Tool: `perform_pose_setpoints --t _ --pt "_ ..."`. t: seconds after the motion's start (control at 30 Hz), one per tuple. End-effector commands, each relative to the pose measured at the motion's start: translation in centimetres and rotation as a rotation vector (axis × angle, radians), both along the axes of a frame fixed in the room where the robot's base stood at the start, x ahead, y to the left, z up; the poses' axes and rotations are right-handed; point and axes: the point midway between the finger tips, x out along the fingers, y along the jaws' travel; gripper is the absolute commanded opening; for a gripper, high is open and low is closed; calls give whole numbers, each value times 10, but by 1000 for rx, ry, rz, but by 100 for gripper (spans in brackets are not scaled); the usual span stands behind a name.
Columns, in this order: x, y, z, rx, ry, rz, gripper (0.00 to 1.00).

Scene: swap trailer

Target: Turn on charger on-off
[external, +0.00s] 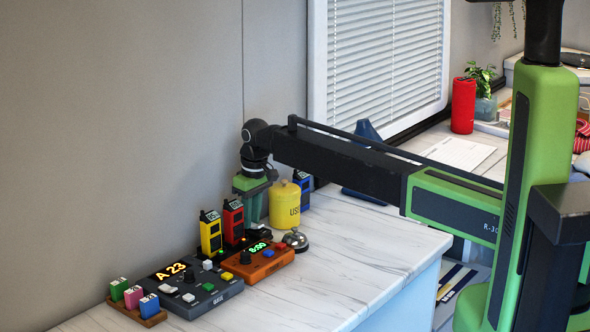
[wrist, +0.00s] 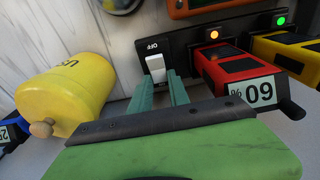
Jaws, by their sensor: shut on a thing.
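The charger (wrist: 188,40) is a black strip with a white switch (wrist: 156,69) beside an upside-down "OFF" label. Red (wrist: 236,72) and yellow (wrist: 290,52) radios stand along it, with an orange light near the red one and a green light near the yellow one. My gripper (wrist: 161,82) has its green fingertips at the switch, one on each side, and is shut on it. In the external view my gripper (external: 253,216) points down behind the orange device. The charger is mostly hidden there.
A yellow canister (external: 285,206) stands close beside my gripper, with a blue radio (external: 303,184) behind it. A bell (external: 296,240), an orange device (external: 262,261) and a dark "A 23" device (external: 184,287) are in front. The counter's right side (external: 365,245) is clear.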

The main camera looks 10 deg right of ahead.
Motion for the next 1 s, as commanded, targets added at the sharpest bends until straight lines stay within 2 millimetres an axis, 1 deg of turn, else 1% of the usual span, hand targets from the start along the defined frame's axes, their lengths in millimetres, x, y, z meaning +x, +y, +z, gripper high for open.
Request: perform_pose_setpoints --t 0.03,0.07,0.2,0.23,0.53,0.67,0.77,0.87,1.0 --pt "-1 0 0 -1 1 0 0" --pt "-1 -1 0 -1 1 0 23" --pt "-1 0 0 -1 1 0 41" --pt "-1 0 0 -1 1 0 44" --pt "0 0 1 0 0 0 44" --pt "-1 -1 9 0 0 0 44" --pt "-2 -1 23 0 0 0 44" --pt "-3 -3 43 0 0 0 44" --pt "-5 -5 76 0 0 0 44"
